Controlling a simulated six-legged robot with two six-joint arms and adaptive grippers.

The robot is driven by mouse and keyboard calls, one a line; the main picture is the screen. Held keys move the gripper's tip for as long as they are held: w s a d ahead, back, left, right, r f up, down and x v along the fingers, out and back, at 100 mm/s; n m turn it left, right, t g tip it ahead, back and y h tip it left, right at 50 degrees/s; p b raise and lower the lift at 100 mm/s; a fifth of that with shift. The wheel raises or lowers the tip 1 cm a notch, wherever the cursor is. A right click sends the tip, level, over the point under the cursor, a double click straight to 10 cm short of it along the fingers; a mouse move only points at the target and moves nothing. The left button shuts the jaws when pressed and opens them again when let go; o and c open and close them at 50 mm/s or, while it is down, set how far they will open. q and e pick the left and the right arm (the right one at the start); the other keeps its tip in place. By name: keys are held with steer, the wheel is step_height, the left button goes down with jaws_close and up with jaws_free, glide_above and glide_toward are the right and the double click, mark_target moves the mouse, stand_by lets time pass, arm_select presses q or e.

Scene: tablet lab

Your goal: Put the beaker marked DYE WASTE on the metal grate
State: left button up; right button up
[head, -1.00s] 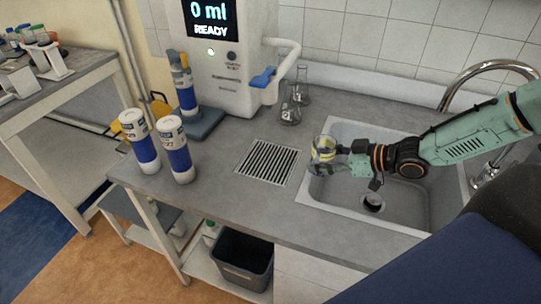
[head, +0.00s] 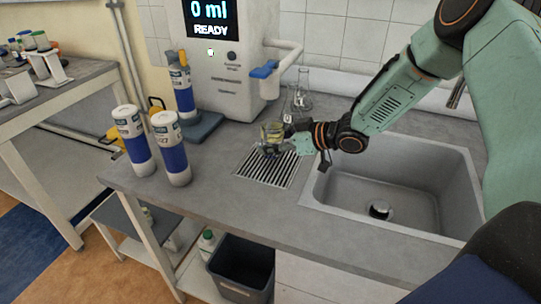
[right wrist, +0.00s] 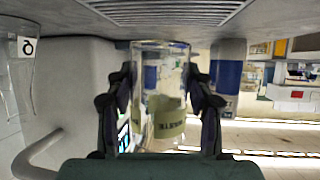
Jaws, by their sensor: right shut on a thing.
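A clear glass beaker (head: 270,134) with a yellowish label band is in my right gripper (head: 284,142). In the right wrist view the fingers grip the beaker (right wrist: 160,62) from both sides; its label shows upside down and only partly legible. The beaker is over the back part of the metal grate (head: 268,168), which is set in the counter left of the sink. The grate (right wrist: 165,12) also shows at the top of the right wrist view. I cannot tell whether the beaker touches it. My left gripper is not in view.
The sink (head: 345,200) lies right of the grate. Glass flasks (head: 303,92) stand behind it, near the dispenser machine (head: 222,75). Two white-and-blue bottles (head: 134,143) stand at the counter's left. The counter in front of the grate is clear.

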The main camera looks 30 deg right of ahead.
steer(key=shift+w+a+f, duration=0.15)
steer(key=shift+w+a, duration=0.1)
steer(key=shift+w, duration=0.1)
step_height(320, 180, down, 3)
steer(key=shift+a+b, duration=0.15)
steer(key=shift+b, duration=0.25)
steer(key=shift+d+f, duration=0.15)
steer(key=shift+d, duration=0.05)
steer(key=shift+a+f, duration=0.1)
steer(key=shift+f, duration=0.05)
steer(key=o, duration=1)
steer(key=shift+o, duration=1.2)
